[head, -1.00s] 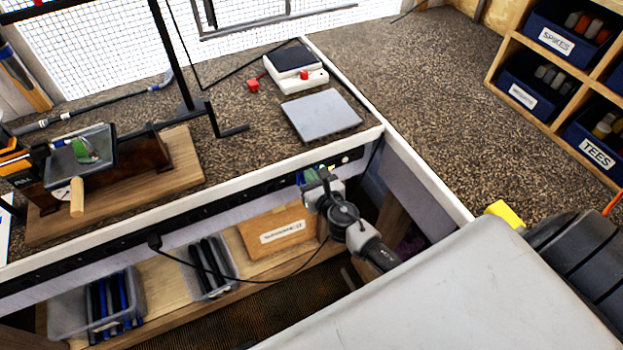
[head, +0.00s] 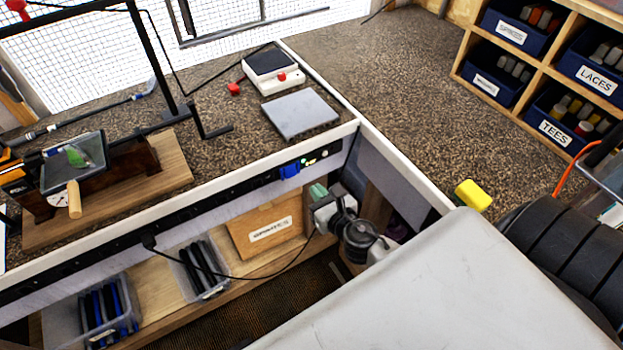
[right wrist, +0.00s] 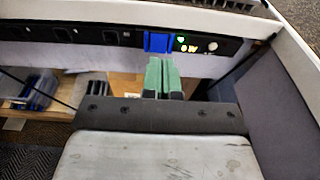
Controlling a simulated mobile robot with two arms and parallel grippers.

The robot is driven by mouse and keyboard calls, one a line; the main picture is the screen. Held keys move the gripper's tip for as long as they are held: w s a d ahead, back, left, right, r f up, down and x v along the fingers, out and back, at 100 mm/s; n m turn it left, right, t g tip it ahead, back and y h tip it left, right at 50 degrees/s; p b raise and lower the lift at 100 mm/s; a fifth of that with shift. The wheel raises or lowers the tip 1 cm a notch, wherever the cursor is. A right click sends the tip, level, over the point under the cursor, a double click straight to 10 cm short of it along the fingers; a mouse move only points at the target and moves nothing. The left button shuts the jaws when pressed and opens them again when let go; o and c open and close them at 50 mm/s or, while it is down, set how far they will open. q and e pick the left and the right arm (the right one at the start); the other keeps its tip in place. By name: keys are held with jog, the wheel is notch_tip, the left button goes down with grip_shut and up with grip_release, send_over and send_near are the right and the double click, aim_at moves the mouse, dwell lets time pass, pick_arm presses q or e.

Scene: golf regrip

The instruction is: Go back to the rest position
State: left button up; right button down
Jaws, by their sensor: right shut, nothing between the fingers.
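My right gripper (head: 318,192) is below the bench top's front edge, near the inner corner. In the right wrist view its two green fingers (right wrist: 162,76) are together with nothing between them. They point towards the dark power strip (right wrist: 110,38) and appear apart from it. A blue piece (right wrist: 158,42) sits on the strip beside a lit green light, and it also shows in the head view (head: 290,170). My left gripper is not in view.
The bench top (head: 230,150) carries a scale (head: 272,70), a grey plate (head: 300,113) and a wooden stand (head: 165,175). Below are a shelf with grip bins (head: 105,310) and a wooden box (head: 265,230). A yellow block (head: 472,195) lies at right. A dark cable loops below the bench front.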

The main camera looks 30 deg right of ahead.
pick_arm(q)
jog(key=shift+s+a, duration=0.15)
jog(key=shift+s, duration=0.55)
pick_arm(e)
jog(key=shift+d, duration=0.1)
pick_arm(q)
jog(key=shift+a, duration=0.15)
